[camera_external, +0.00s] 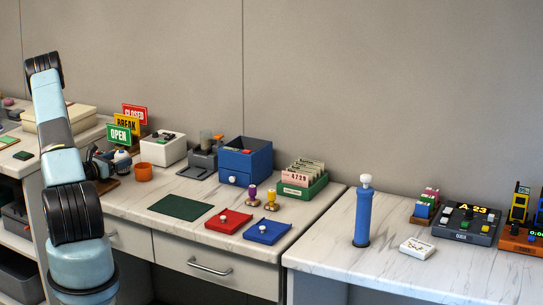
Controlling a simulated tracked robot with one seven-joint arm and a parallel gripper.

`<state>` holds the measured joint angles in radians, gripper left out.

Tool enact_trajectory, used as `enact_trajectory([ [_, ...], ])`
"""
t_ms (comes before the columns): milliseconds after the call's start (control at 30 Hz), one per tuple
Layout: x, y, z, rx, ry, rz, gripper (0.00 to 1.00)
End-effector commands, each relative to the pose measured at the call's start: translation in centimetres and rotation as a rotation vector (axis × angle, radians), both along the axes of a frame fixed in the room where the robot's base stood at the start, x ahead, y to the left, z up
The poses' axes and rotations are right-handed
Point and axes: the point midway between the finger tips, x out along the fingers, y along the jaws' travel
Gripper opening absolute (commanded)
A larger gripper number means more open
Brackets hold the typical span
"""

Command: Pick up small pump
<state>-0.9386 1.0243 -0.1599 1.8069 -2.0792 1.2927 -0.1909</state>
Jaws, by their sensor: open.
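An upright blue cylinder with a white knob on top, which looks like the small pump (363,217), stands at the left front of the right-hand counter. Nothing touches it. My arm stands folded at the far left of the view. My gripper (103,166) appears as a small dark shape just right of the arm, partly hidden by it, over the left part of the middle counter. It is open and far to the left of the pump.
The middle counter holds a blue drawer box (245,163), a green card tray (303,188), red (228,221) and blue (268,231) pads. A gap separates the counters.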

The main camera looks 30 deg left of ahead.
Motion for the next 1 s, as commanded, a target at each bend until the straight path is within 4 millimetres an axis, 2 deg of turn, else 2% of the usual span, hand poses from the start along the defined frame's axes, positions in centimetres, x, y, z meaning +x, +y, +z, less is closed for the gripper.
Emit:
enact_trajectory([
  [133, -0.04, 0.03, 0.00, 0.000, 0.000, 0.000, 0.86],
  [867, -0.06, 0.03, 0.01, 0.000, 0.000, 0.000, 0.16],
  [1000, -0.05, 0.03, 0.05, 0.000, -0.001, 0.000, 0.16],
])
